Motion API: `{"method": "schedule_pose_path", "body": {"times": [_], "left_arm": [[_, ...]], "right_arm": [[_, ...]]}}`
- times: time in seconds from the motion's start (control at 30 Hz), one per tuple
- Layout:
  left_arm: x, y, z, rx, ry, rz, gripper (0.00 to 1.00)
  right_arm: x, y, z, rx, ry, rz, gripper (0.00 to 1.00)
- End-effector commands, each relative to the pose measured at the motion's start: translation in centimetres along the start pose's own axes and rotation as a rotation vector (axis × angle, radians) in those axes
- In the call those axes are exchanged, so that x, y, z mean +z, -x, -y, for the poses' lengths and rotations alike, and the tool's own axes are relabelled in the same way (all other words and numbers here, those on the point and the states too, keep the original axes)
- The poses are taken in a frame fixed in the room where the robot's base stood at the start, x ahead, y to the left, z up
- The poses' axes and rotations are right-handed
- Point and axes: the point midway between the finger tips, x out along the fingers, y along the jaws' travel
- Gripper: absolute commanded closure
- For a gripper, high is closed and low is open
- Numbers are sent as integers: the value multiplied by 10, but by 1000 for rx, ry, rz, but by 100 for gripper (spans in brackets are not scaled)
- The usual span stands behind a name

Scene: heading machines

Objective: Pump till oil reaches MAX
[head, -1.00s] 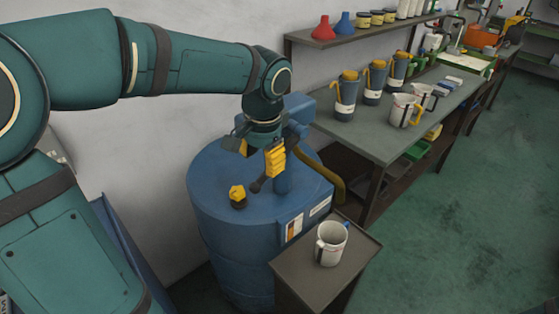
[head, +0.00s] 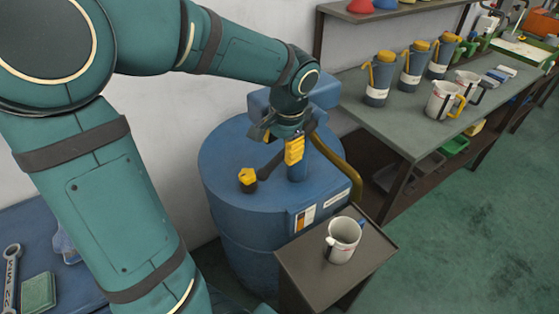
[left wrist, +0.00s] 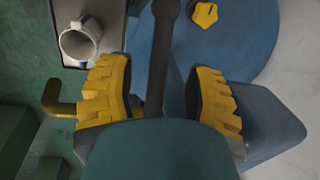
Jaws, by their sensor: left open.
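A blue drum (head: 228,205) stands against the wall with a hand pump on its top. In the left wrist view the lever (left wrist: 160,60) lies between my yellow finger pads. My left gripper (head: 285,148) is open, its fingers on either side of the lever with gaps. The oil level and MAX mark cannot be made out. My right gripper is out of view.
A brass-yellow spout pipe (head: 340,165) curves beside the drum. A yellow cap (head: 248,178) sits on the drum top. A workbench (head: 400,125) with several jugs and cans stands at the right. The green floor (head: 470,230) is clear.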

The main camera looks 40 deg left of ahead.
Motion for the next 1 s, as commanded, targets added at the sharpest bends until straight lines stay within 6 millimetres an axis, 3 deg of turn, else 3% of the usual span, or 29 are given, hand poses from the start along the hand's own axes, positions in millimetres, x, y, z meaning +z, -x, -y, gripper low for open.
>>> {"method": "schedule_pose_path", "body": {"times": [0.1,0.3,0.7,0.83,0.87,1.0], "left_arm": [[0,-22,-1,2,0,1,48],[0,-41,0,0,1,0,48],[0,-45,0,0,1,-1,49],[0,-45,0,0,1,-1,94],[0,-45,0,0,1,-1,100],[0,-45,0,0,1,-1,100]], "right_arm": [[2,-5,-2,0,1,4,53],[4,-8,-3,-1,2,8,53],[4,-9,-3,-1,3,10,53],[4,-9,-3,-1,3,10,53],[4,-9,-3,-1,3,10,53],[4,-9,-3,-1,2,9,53]]}}
